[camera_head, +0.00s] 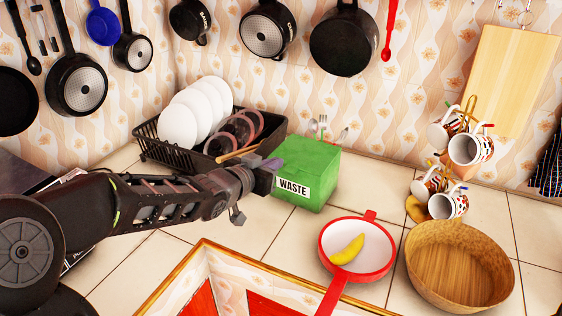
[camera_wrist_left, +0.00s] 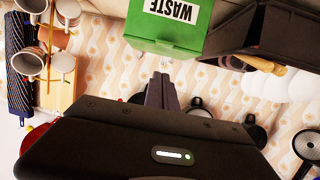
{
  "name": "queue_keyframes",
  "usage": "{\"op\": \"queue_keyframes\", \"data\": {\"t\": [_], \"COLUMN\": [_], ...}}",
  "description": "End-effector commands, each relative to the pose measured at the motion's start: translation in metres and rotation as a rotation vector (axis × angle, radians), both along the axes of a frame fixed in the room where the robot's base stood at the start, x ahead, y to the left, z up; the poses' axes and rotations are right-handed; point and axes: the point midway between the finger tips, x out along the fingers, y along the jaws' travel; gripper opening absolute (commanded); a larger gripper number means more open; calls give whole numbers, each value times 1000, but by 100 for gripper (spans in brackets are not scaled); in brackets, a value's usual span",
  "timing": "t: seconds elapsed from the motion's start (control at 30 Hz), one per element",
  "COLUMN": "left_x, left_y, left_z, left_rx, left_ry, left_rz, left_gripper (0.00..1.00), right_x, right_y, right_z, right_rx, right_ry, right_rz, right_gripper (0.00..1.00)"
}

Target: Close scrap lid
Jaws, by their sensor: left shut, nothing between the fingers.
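The green scrap bin (camera_head: 306,172) with a white "WASTE" label stands on the tiled counter in the middle of the head view. Its green top (camera_head: 308,152) looks down over the box; I cannot tell whether a narrow gap remains. My left gripper (camera_head: 270,178) is shut and empty at the bin's left front side, near its upper edge. I cannot tell whether it touches. The left wrist view is upside down; there the bin (camera_wrist_left: 168,22) is above the shut fingers (camera_wrist_left: 161,92). My right gripper is not in view.
A black dish rack (camera_head: 160,148) with plates stands left of the bin. A red-rimmed pan (camera_head: 336,262) holding a banana (camera_head: 348,249), a woven basket (camera_head: 458,265) and a mug tree (camera_head: 465,110) are to the right. Pans hang on the wall behind. Bare tiles lie right of the bin.

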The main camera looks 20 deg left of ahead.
Motion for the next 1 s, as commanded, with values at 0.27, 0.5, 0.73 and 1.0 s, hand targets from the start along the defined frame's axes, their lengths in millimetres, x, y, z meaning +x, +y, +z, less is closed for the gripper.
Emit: {"op": "queue_keyframes", "data": {"t": [0.27, 0.5, 0.73, 1.0], "left_x": [-40, -44, -43, -43], "left_y": [6, 7, 7, 7], "left_z": [10, 9, 9, 10], "left_rx": [1, -1, -1, -1], "left_ry": [-3, -1, -2, -2], "left_rz": [1, 0, 0, 0], "left_gripper": [0, 0, 0, 0], "right_x": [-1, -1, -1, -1], "right_y": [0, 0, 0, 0], "right_z": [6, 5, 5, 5], "right_rx": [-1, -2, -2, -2], "right_ry": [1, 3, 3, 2], "right_rz": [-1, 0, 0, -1], "right_gripper": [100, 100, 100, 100]}}
